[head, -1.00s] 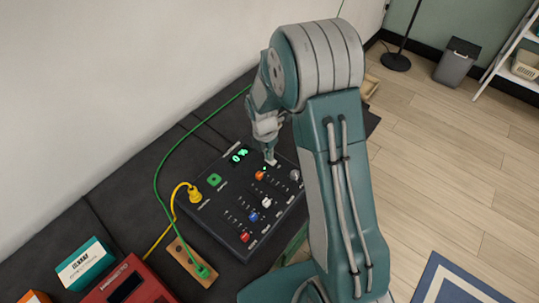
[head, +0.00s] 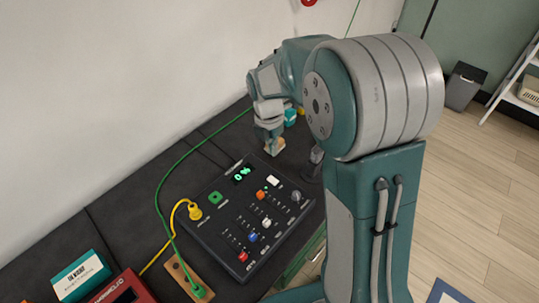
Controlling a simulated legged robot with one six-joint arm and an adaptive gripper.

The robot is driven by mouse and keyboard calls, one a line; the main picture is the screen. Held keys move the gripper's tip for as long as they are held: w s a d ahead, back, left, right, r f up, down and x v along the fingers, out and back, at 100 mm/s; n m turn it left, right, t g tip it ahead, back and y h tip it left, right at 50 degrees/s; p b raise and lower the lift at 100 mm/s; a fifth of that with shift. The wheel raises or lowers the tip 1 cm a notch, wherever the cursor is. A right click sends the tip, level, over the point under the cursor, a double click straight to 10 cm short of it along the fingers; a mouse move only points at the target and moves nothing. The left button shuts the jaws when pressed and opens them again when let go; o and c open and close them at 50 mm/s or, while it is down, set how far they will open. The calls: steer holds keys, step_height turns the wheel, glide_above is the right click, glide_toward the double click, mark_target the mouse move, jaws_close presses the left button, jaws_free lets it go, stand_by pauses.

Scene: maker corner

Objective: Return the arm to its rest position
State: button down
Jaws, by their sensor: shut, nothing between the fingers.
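My gripper (head: 275,148) hangs from my arm in the upper middle of the head view. It is above the dark bench behind the black control panel (head: 262,248) and apart from the panel. The fingers are small and close together, and I see nothing held in them. The panel has a lit green display, a green button and several coloured knobs. Parts of the bench behind my arm are hidden.
A yellow plug (head: 195,212) sits in the panel's left edge. A green cable (head: 157,197) runs along the bench to a wooden block (head: 182,276). A teal box (head: 80,276) and a red device (head: 125,288) stand at lower left. Bare bench (head: 125,225) lies left of the panel.

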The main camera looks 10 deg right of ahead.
steer(key=s+d+r+m+t, duration=0.1)
steer(key=s+r+m+t, duration=0.2)
steer(key=s+r+m, duration=0.4)
steer(key=s+d+r+m+t, duration=0.2)
steer(key=s+r+m, duration=0.5)
steer(key=s+m, duration=0.7)
steer(key=m+t, duration=0.1)
steer(key=m, duration=0.3)
steer(key=shift+d+r+t+y, duration=0.15)
steer(key=shift+r+t+y, duration=0.25)
